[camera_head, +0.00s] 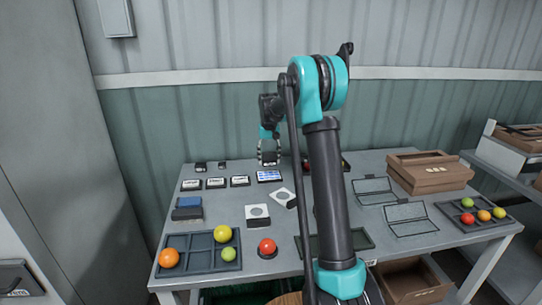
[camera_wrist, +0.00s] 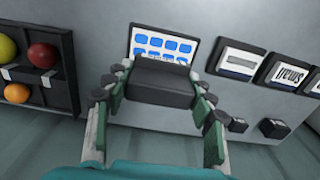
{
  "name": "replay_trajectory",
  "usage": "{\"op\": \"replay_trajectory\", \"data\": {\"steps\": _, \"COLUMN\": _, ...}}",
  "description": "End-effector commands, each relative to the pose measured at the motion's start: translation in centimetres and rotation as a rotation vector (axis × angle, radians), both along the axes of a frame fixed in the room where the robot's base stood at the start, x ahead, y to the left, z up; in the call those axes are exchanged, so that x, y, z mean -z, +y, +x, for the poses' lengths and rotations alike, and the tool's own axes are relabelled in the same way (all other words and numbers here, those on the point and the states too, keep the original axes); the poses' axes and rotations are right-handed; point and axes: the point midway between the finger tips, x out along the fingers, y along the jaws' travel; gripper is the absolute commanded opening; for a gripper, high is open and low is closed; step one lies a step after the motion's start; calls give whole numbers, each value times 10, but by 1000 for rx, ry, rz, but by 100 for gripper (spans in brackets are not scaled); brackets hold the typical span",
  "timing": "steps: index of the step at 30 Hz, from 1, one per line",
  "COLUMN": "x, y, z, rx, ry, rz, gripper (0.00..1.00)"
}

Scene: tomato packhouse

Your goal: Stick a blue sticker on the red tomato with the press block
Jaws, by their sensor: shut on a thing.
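My gripper (camera_head: 268,158) is at the back of the table. In the wrist view its fingers (camera_wrist: 160,88) are shut on the sides of a dark grey press block (camera_wrist: 160,84). The block is in front of a sheet of blue stickers (camera_wrist: 163,43) and hides its lower part. The sheet also shows in the head view (camera_head: 269,177), below my gripper. I cannot tell whether block and sheet touch. A red tomato (camera_head: 267,246) sits on a small dark stand near the table's front.
A dark divided tray (camera_head: 191,269) with orange, yellow and green tomatoes is front left. Another tray (camera_wrist: 62,98) holds a second red tomato (camera_wrist: 42,55). Label cards (camera_head: 215,183) and small black blocks (camera_head: 222,165) line the back. My arm hides part of the table's middle.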

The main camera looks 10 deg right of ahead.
Motion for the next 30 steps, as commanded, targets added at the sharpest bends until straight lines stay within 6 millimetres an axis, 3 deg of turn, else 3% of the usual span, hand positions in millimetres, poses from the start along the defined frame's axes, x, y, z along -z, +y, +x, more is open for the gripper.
{"op": "replay_trajectory", "data": {"steps": 15, "x": 43, "y": 0, "z": 0, "rx": 1, "ry": 0, "rz": 0, "gripper": 34}}
{"op": "replay_trajectory", "data": {"steps": 30, "x": 47, "y": 0, "z": 0, "rx": 1, "ry": 0, "rz": 0, "gripper": 34}}
